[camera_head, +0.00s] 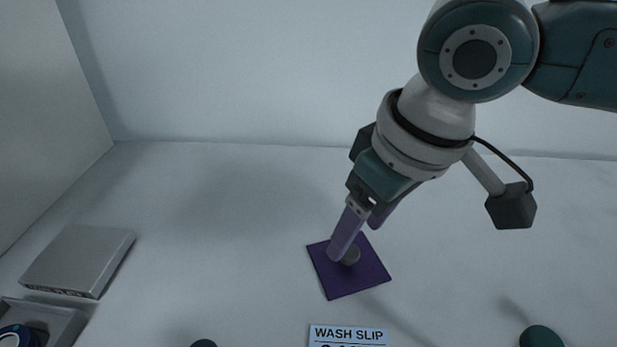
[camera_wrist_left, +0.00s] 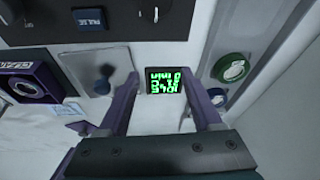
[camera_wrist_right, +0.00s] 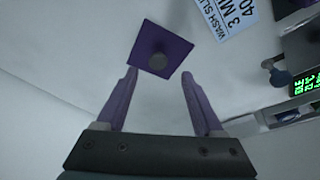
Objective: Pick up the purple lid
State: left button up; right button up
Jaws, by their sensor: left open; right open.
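In the right wrist view the gripper (camera_wrist_right: 158,75) is empty. My left gripper (camera_wrist_left: 163,85) is open and empty, showing only in the left wrist view.
A label reading WASH SLIP (camera_head: 347,335) lies in front of the lid. A grey box (camera_head: 78,260) and an open tray (camera_head: 65,318) stand at the left. A dark green round knob (camera_head: 541,337) is at the lower right. A green-lit display (camera_wrist_left: 163,80) shows near my left fingers.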

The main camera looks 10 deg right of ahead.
aim_at(349, 251)
jog(key=b+x, duration=0.1)
jog(key=x, duration=0.3)
jog(key=shift+d+f, duration=0.15)
jog(key=shift+f, duration=0.25)
grip_shut()
